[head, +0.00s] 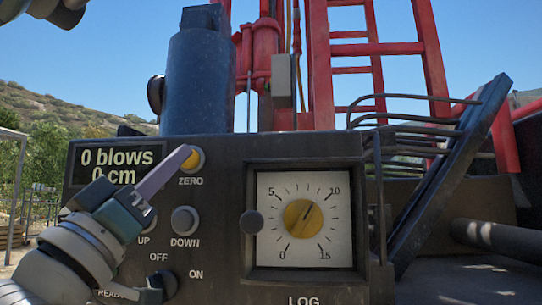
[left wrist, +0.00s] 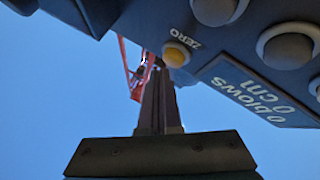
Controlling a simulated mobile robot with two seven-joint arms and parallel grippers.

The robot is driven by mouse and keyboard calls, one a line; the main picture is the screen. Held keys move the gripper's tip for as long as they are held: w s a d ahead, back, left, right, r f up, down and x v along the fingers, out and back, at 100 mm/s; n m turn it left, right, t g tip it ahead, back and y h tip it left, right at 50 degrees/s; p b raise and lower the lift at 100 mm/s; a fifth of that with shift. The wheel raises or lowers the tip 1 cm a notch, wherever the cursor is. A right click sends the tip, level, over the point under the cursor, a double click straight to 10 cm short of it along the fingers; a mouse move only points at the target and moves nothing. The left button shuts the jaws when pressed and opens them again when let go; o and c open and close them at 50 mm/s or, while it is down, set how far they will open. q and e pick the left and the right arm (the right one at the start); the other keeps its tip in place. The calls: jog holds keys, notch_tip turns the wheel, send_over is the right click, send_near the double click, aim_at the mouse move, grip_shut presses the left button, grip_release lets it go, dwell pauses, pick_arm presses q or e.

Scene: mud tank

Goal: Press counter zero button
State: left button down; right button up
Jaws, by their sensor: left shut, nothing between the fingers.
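The zero button (head: 197,160) is a yellow round button in a grey ring, above the printed word ZERO on the dark control box. It also shows in the left wrist view (left wrist: 174,56), just beyond the fingertips. The counter display (head: 122,160) reads "0 blows" and "0 cm". My left gripper (head: 184,153) is shut and empty, its tips at the left edge of the button and covering part of it. In the left wrist view, the closed fingers (left wrist: 159,76) point up at the button's ring. Whether they touch it is unclear.
Grey UP and DOWN (head: 185,220) buttons sit below the zero button, with an OFF/ON switch under them. A dial (head: 303,216) with a yellow centre is to the right. A blue cylinder (head: 201,80) and red frame (head: 372,49) stand behind the box.

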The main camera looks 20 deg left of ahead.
pick_arm(q)
jog(key=shift+s, duration=0.15)
jog(key=s, duration=0.2)
jog(key=s+d+p, duration=0.1)
jog(key=s, duration=0.1)
jog(key=shift+s+d, duration=0.1)
jog(key=shift+s, duration=0.3)
dwell(0.8)
